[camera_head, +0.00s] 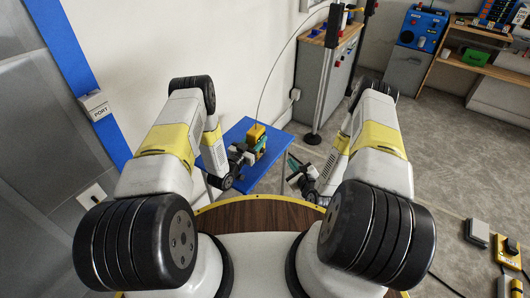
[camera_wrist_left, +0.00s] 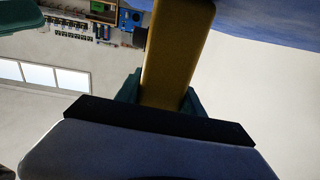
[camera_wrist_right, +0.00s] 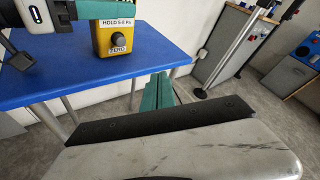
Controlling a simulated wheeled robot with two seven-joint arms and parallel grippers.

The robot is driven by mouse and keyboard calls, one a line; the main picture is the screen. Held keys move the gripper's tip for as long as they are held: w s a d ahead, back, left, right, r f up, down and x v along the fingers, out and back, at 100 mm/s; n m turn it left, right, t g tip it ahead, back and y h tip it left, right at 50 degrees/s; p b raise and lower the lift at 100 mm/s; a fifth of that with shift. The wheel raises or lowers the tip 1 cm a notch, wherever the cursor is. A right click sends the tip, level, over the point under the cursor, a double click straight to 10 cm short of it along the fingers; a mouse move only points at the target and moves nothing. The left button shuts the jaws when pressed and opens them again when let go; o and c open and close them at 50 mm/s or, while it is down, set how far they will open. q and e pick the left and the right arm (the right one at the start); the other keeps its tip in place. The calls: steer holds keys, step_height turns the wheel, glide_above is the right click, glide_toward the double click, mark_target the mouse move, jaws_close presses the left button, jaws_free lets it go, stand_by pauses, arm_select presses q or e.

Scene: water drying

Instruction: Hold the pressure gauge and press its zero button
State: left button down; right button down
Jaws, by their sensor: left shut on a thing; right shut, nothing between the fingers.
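The pressure gauge (camera_head: 257,132) is a yellow block over the blue table. In the right wrist view the gauge (camera_wrist_right: 117,27) shows a white "HOLD 5.0 Pa" label, a dark round button (camera_wrist_right: 117,42) and a "ZERO" label under it. My left gripper (camera_head: 252,150) is shut on the gauge from the left; the yellow body also fills the middle of the left wrist view (camera_wrist_left: 175,55). I cannot tell whether the gauge touches the table. My right gripper (camera_head: 292,168) is shut and empty, right of the gauge and apart from it; its teal fingers (camera_wrist_right: 158,92) show close together.
The blue table (camera_head: 266,183) stands by the wall, mostly bare. A wooden bench (camera_head: 450,62) stands at the far right.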

mark_target(264, 151)
steer(key=shift+w+a, duration=0.8)
steer(key=shift+a, duration=0.45)
steer(key=shift+w+a, duration=0.8)
steer(key=shift+a, duration=0.4)
steer(key=shift+w+a, duration=0.8)
steer(key=shift+a, duration=0.45)
steer(key=shift+a, duration=0.1)
steer(key=shift+w+a, duration=0.2)
steer(key=shift+a, duration=0.05)
steer(key=shift+w+a, duration=0.3)
steer(key=shift+a, duration=0.2)
stand_by(0.4)
steer(key=shift+d, duration=0.1)
steer(key=shift+s+d, duration=0.5)
steer(key=shift+d, duration=0.25)
